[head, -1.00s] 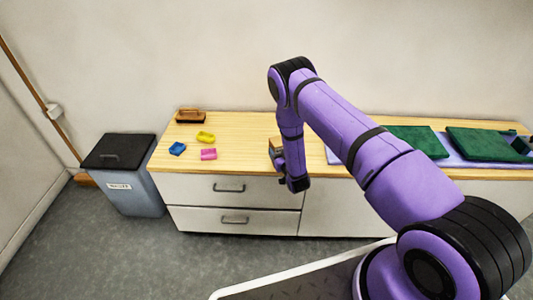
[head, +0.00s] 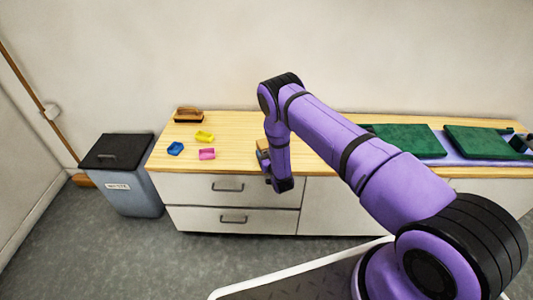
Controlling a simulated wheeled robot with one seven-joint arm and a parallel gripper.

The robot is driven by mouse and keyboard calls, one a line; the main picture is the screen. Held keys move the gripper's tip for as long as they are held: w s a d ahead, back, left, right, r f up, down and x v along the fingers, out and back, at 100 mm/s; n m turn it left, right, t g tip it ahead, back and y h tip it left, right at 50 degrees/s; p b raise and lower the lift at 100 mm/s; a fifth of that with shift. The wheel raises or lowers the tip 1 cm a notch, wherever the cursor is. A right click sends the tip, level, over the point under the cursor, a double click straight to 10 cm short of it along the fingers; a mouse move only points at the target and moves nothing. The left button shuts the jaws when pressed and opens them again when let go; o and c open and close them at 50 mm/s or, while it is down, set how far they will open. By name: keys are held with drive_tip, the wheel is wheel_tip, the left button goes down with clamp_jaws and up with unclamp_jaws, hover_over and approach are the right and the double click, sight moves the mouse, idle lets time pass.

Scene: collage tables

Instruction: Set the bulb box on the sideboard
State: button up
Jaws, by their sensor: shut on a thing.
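The bulb box (head: 263,146) is a small box with a tan top and a darker, bluish side. It shows in the head view just left of the end of my arm, partly hidden behind it. My gripper (head: 264,160) is shut on it, though the fingers are mostly hidden by the wrist. The sideboard (head: 235,128) has a light wood top and white drawers and stands along the wall. The box appears over the front part of the top. I cannot tell whether it touches the wood.
Blue (head: 175,148), yellow (head: 204,136) and pink (head: 207,154) small pieces and a brown brush-like item (head: 188,114) lie on the left of the top. Green mats (head: 408,139) lie at the right. A grey bin (head: 128,185) stands left. Bare wood lies between the pieces and my arm.

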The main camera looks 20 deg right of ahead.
drive_tip(key=shift+f, duration=0.1)
drive_tip(key=o, duration=0.9)
